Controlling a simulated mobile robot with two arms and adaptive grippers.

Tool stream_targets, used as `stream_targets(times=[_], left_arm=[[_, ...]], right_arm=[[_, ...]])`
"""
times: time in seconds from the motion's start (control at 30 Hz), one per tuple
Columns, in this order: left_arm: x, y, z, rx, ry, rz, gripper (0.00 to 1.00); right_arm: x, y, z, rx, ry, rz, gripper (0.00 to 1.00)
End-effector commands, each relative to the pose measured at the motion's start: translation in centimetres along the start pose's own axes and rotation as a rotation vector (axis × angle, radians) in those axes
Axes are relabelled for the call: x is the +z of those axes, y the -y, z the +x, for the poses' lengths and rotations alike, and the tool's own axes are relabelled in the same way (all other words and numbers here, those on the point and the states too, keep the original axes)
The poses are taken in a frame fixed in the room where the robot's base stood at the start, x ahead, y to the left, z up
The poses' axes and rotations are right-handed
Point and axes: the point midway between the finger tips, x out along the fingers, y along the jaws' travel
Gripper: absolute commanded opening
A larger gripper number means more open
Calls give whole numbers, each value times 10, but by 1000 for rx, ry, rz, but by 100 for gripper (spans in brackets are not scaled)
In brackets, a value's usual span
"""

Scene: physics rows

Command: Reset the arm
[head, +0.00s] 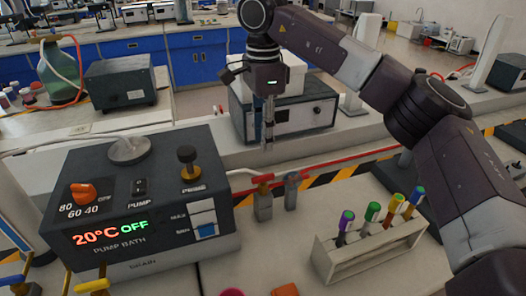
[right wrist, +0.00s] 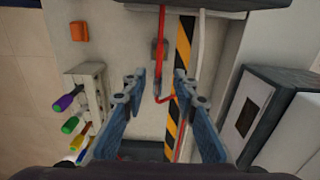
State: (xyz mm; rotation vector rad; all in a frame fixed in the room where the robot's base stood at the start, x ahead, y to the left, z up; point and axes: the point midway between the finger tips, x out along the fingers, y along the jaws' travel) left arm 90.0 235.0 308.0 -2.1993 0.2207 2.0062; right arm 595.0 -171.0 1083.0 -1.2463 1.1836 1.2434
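My right arm (head: 400,100) comes in from the right in the head view, arches over the bench and bends down at the wrist. My right gripper (head: 268,135) points down above the bench, behind the pump bath and in front of a grey box instrument. In the right wrist view the two blue-grey fingers of the right gripper (right wrist: 161,88) stand apart with nothing between them. Bench surface, a red tube and a striped strip show below them. My left gripper is not in view.
The pump bath (head: 140,205) reads 20°C OFF at the left. A white rack (head: 350,262) holds several tubes with coloured caps at the lower right. A grey instrument (head: 285,112) stands behind the gripper.

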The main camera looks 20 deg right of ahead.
Motion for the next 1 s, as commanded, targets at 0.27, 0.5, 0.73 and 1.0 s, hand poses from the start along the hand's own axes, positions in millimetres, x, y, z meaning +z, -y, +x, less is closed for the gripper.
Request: stream_targets(times=[0.27, 0.5, 0.73, 1.0], left_arm=[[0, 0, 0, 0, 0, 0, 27], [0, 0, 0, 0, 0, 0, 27], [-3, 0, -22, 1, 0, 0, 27], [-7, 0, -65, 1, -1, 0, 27]], right_arm=[[0, 0, -12, 1, 0, 0, 27], [0, 0, -11, 0, 0, 0, 27], [0, 0, -33, -1, 1, 0, 27], [0, 0, -76, 0, 0, 0, 27]])
